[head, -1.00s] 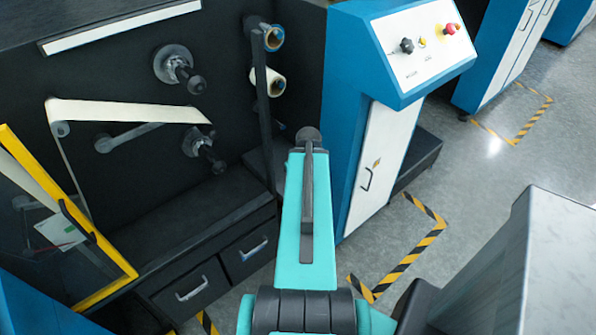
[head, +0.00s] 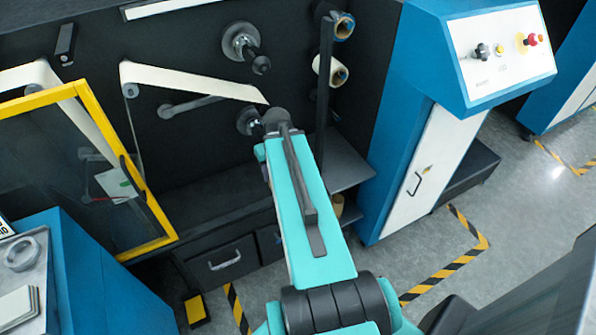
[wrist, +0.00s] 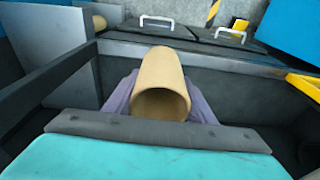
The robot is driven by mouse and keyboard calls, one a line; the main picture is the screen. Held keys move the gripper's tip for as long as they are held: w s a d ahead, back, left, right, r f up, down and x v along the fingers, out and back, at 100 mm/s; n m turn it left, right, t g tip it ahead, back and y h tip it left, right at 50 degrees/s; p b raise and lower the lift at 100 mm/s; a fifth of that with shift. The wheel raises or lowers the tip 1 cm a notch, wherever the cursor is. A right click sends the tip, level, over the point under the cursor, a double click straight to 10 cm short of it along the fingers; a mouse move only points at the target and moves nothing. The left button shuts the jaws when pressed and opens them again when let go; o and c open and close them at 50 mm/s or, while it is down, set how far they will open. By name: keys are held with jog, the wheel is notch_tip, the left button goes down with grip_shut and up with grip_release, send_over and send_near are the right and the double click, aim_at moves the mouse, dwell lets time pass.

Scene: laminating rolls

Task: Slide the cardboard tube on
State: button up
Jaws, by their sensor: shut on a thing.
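The tan cardboard tube (wrist: 162,82) is in the wrist view, its open hollow end facing the camera. My gripper (wrist: 160,100) is shut on it, with a greyish-purple finger on either side. In the head view my arm hides the held tube and nearly all of the gripper. On the dark machine face are an upper spindle (head: 242,42) and a lower spindle (head: 248,121). The lower one is partly covered by my arm's end. A cream web (head: 190,82) runs to just above it. I cannot tell the gap between tube and spindle.
A yellow-framed guard door (head: 160,240) stands open at left. A dark upright bar (head: 324,100) and two rolls (head: 330,70) are right of the spindles. Another tan tube (head: 338,205) sits on a low shelf. A blue-and-white control cabinet (head: 410,150) stands at right.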

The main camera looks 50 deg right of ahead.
jog(key=w+a+r+n, duration=0.1)
jog(key=w+a, duration=0.2)
jog(key=a, duration=0.7)
jog(key=w+a+r+n, duration=0.1)
jog(key=w+a+r, duration=0.1)
jog(key=a, duration=0.8)
jog(key=w+a+r+n, duration=0.1)
jog(key=w+a, duration=0.3)
jog(key=a, duration=0.6)
jog(key=shift+w+a+r+n+y, duration=0.15)
jog(key=shift+w+r+n+y, duration=0.2)
jog(key=shift+r, duration=0.25)
jog(key=shift+s, duration=0.3)
